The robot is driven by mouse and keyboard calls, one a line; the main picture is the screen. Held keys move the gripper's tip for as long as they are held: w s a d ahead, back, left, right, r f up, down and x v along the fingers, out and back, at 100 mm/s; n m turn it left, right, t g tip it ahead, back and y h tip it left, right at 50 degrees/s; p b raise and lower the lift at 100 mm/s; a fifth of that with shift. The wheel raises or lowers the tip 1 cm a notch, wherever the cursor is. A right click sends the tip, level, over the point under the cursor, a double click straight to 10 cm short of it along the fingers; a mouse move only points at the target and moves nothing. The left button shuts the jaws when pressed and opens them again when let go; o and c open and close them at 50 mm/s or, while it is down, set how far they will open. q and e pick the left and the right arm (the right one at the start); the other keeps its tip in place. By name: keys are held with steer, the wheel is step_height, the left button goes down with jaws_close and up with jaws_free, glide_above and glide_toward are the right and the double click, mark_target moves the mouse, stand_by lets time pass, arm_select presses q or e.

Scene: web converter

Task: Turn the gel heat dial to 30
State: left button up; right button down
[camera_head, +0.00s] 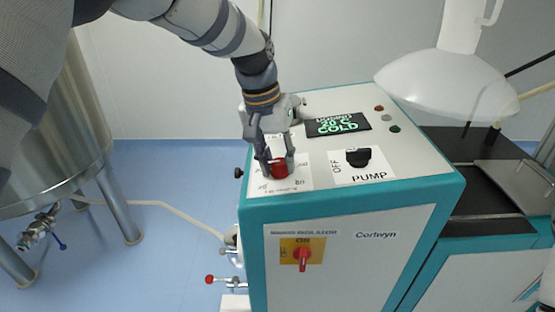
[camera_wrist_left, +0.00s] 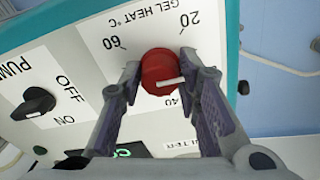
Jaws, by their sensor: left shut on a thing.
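The gel heat dial is a red round knob (camera_head: 279,169) on the sloped top of the teal and white machine (camera_head: 340,215). In the left wrist view the dial (camera_wrist_left: 160,70) has a white pointer line directed to the right, between the printed 20 and 40. A 60 is printed to its upper left. My left gripper (camera_head: 275,163) comes down from above and is shut on the dial, one finger on each side, also seen in the left wrist view (camera_wrist_left: 158,78). The display (camera_head: 338,124) shows green text that seems to read 20 °C COLD. My right gripper is not in view.
A black pump knob (camera_head: 358,157) sits right of the dial. A red switch on a yellow plate (camera_head: 302,256) is on the front face. A white hood (camera_head: 447,82) hangs at right.

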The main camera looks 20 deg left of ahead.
arm_select(q)
steer(key=shift+a+m, duration=0.1)
steer(key=shift+m, duration=1.9)
steer(key=o, duration=1.1)
steer(key=shift+o, duration=0.2)
step_height(320, 180, up, 12)
steer(key=s+a, duration=0.1)
steer(key=a, duration=0.1)
steer(key=shift+s+f, duration=0.15)
steer(key=shift+s, duration=0.05)
steer(key=shift+a, duration=0.1)
